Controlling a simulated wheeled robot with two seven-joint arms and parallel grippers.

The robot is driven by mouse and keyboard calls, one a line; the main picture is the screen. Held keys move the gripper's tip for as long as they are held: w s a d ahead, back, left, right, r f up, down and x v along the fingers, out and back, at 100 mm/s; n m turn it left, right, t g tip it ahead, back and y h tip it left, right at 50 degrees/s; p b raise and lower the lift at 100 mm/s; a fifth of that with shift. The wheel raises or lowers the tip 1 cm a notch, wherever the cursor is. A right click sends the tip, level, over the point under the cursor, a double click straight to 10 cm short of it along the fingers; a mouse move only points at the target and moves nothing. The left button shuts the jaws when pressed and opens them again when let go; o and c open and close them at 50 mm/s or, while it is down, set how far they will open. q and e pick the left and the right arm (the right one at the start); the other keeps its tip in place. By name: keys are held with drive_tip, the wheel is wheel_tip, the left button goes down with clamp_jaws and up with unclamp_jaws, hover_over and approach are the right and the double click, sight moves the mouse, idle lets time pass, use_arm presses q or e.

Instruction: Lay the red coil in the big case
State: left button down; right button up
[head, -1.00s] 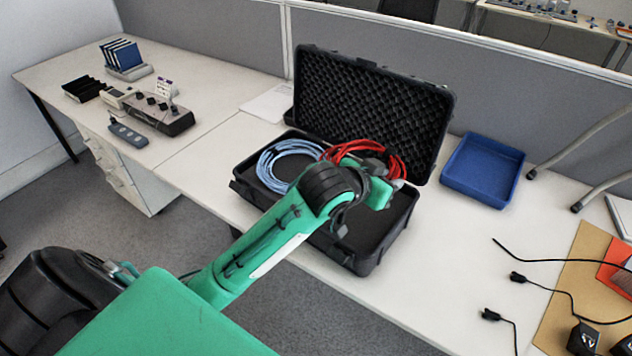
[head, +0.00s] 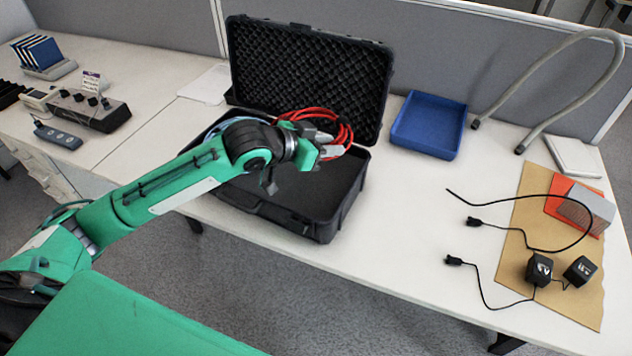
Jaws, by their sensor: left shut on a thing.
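The big black case (head: 322,228) stands open on the table, its foam-lined lid (head: 305,75) raised at the back. My left gripper (head: 328,148) is over the right part of the case and is shut on the red coil (head: 322,121). The coil shows behind and around the gripper, in front of the lid; whether it touches the case cannot be told. A light blue coil (head: 222,124) lies in the left part of the case, mostly hidden behind my left arm. The case's right floor looks bare. My right gripper is not in view.
A blue tray (head: 428,125) stands right of the case. A grey curved tube (head: 560,50) is at the back right. Black cables and two dark cubes (head: 540,269) lie on and near brown paper (head: 515,240). A control box (head: 90,108) is at the left. The table's middle right is clear.

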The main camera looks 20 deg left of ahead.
use_arm(q)
hover_over(324, 197)
drive_tip(key=f, duration=0.9)
drive_tip(key=shift+w+d, duration=0.2)
drive_tip(key=shift+w, duration=0.05)
drive_tip(key=shift+f, duration=2.4)
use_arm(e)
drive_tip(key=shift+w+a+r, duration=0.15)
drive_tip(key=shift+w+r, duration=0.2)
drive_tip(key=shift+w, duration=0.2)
use_arm(q)
drive_tip(key=c, duration=1.4)
unclamp_jaws()
drive_tip(key=shift+o, duration=0.2)
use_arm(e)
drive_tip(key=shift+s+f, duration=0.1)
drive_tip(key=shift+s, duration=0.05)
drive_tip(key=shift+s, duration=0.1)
